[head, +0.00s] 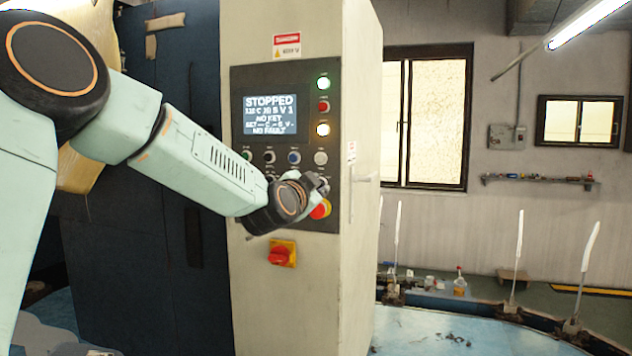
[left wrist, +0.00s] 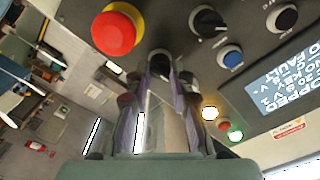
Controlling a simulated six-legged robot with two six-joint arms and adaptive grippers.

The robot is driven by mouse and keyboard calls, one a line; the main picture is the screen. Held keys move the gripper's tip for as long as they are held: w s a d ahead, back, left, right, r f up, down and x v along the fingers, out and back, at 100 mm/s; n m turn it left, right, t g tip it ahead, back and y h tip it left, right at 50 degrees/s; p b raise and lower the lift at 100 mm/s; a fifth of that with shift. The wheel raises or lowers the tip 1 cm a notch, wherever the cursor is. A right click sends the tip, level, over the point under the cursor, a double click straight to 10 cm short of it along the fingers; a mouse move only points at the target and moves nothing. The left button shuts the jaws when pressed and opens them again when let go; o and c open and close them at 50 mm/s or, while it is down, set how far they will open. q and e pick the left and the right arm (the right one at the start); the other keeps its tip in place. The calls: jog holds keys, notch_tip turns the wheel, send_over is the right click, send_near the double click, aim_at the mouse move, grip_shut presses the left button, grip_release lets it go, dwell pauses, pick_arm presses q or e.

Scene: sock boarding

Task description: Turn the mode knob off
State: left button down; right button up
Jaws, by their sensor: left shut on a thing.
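The control panel (head: 285,100) is on the front of the pale cabinet. My left gripper (head: 322,184) reaches its lower right part, above the red emergency stop (head: 321,209). In the left wrist view my left gripper (left wrist: 160,68) is shut around a small control that I take to be the mode knob. The fingers mostly hide it, so its pointer and label cannot be read. Two black knobs with pale pointers stand beside it, one nearer (left wrist: 208,20) and one farther (left wrist: 282,17). My right gripper is not in view.
The emergency stop (left wrist: 118,33) sticks out close beside my fingers. A blue button (left wrist: 230,57) lies on their other side. The screen (head: 270,115) reads STOPPED and NO FAULT. A red rotary switch (head: 281,255) on a yellow plate sits below the panel.

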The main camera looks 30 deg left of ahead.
pick_arm(q)
jog(key=shift+f, duration=0.25)
jog(key=c, duration=1.6)
grip_release()
jog(key=shift+c, duration=0.2)
jog(key=o, duration=0.5)
jog(key=shift+a, duration=0.1)
jog(key=shift+r, duration=0.1)
jog(key=shift+r, duration=0.1)
jog(key=v, duration=0.7)
jog(key=shift+s, duration=0.2)
